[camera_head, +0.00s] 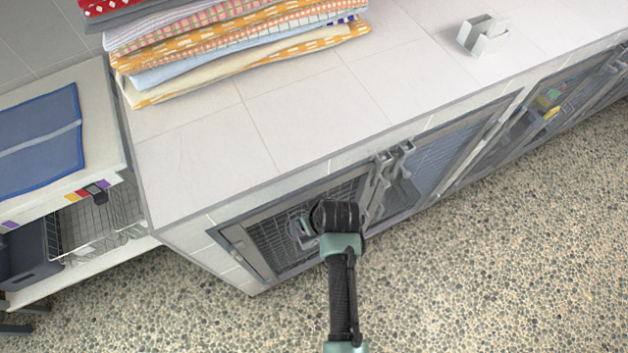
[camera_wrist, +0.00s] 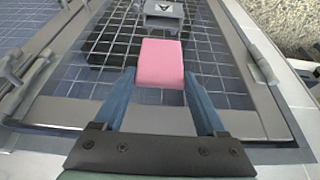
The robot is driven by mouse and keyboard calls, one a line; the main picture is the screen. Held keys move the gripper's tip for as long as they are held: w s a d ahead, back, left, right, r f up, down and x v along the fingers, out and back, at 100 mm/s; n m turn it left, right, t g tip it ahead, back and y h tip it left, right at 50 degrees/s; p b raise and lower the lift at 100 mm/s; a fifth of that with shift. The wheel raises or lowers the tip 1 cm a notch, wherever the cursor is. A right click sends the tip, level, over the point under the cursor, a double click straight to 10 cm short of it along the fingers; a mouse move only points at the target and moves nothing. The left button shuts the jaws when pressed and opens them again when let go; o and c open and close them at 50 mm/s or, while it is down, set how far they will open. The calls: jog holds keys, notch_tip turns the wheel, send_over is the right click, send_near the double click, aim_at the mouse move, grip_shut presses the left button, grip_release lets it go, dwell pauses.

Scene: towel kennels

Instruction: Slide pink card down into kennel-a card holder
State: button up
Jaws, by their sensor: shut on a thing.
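The pink card (camera_wrist: 160,62) is between the two blue fingers of my gripper (camera_wrist: 160,78), which is shut on it. The card's broad face shows in the wrist view. The grey card holder (camera_wrist: 164,14) with a dark triangular mark is on the kennel door's mesh, beyond the card at the top of the wrist view. A gap shows between card and holder in that view; their depth apart I cannot tell. In the head view my gripper (camera_head: 308,226) is in front of the leftmost kennel door (camera_head: 270,235), and my wrist hides the card.
A white-tiled counter (camera_head: 300,120) tops the kennels. Folded towels (camera_head: 235,45) and a small white holder (camera_head: 484,36) stand on it. Door latches (camera_head: 390,165) stick out right of my gripper. A cart (camera_head: 105,150) is at left. The pebbled floor (camera_head: 480,260) is clear.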

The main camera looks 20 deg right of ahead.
jog(key=shift+f+b, duration=1.9)
jog(key=shift+f, duration=0.5)
jog(key=shift+f, duration=0.2)
jog(key=shift+p, duration=0.4)
jog(key=shift+f+b, duration=2.15)
jog(key=shift+f, duration=0.55)
jog(key=o, duration=1.3)
jog(key=shift+r, duration=0.1)
